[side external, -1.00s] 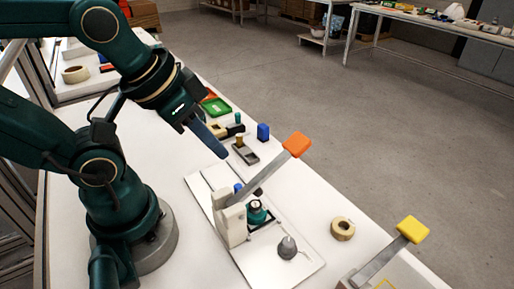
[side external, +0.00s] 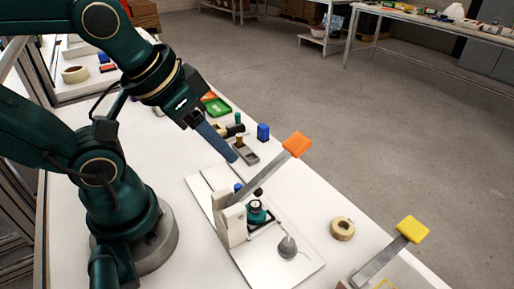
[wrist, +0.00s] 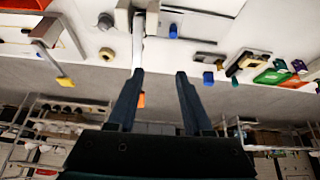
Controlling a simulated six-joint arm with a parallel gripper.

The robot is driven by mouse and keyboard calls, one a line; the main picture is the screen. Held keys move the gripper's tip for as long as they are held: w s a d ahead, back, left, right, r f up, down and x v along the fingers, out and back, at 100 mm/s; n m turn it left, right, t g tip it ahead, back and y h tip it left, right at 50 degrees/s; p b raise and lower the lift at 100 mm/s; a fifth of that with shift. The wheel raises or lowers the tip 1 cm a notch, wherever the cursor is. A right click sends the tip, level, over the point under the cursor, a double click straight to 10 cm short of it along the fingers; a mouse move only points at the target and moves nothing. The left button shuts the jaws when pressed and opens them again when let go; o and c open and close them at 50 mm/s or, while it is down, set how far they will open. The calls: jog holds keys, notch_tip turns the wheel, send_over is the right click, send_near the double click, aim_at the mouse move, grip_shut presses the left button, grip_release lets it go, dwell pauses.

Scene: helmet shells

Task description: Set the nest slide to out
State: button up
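A white fixture plate (side external: 304,269) lies on the bench with an upright cream block (side external: 233,225). A long grey lever with an orange handle (side external: 297,144) slants up from the block. Behind the lever, a small green domed part (side external: 256,213) sits in a dark frame, which looks like the nest; its slide position is hard to tell. A grey cone-shaped piece (side external: 288,247) stands at the plate's front. My gripper (side external: 234,160) is above the plate's far end, apart from the fixture. In the wrist view its two blue fingers (wrist: 160,74) are spread and empty.
The raised orange lever stands close to my gripper. A tape roll (side external: 342,229) and a yellow-handled lever (side external: 412,229) are to the right.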

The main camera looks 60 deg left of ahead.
jog(key=n+g, duration=0.3)
jog(key=g, duration=0.2)
send_over(238, 185)
notch_tip(238, 185, down, 7)
jog(key=shift+w+d+f, duration=0.1)
jog(key=shift+d, duration=0.05)
jog(key=shift+f+g, duration=0.4)
jog(key=shift+f, duration=2.55)
grip_shut()
